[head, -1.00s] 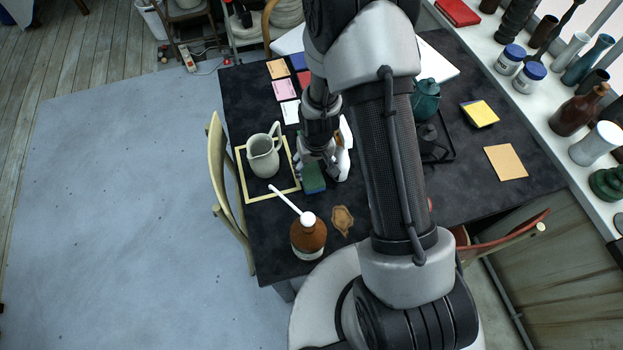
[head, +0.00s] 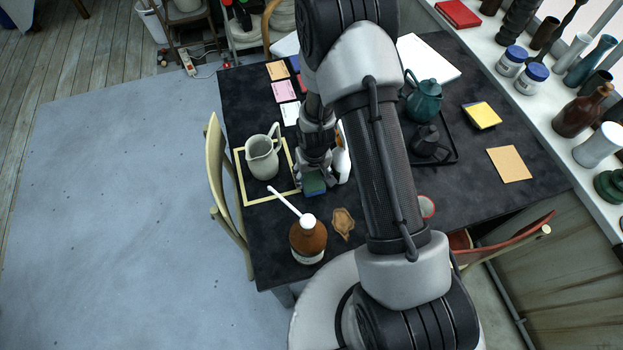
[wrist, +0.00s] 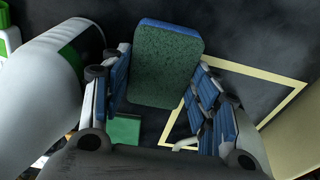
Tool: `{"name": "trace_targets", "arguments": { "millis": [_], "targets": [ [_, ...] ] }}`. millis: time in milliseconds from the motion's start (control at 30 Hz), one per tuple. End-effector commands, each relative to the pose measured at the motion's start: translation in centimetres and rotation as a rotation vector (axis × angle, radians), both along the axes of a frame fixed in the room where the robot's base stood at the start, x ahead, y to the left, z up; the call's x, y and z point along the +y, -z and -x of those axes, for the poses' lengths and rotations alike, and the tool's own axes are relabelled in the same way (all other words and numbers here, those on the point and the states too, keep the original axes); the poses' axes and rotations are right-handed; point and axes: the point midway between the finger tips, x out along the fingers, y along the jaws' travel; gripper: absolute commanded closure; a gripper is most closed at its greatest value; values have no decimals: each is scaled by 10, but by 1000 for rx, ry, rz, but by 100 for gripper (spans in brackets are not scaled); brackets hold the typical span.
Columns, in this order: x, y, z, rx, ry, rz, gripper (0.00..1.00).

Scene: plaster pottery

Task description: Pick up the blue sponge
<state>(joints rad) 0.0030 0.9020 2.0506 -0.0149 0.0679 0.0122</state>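In the wrist view my gripper (wrist: 163,75) is open, with blue-padded fingers on either side of the sponge. The left finger is very close to the sponge's left edge, and the right finger is near its right edge. I cannot tell whether either touches.
A pale frame (head: 243,188) with a grey jug (head: 262,158) is to the left. A white bottle (wrist: 60,75) stands close beside my gripper. A green block (wrist: 123,130) shows behind the left finger.

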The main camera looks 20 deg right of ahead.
Motion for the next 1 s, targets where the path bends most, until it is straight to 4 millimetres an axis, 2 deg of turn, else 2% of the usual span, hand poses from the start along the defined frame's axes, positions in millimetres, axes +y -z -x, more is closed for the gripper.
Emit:
{"name": "trace_targets", "arguments": {
  "millis": [200,433,567,767,1000],
  "targets": [
    [0,0,0,0,0,0,57],
    [0,-2,0,0,0,0,57],
    [0,-10,0,-1,0,0,57],
    [0,-42,-1,-4,0,0,57],
    [0,-103,-1,-5,-1,-1,57]
  ]
}}
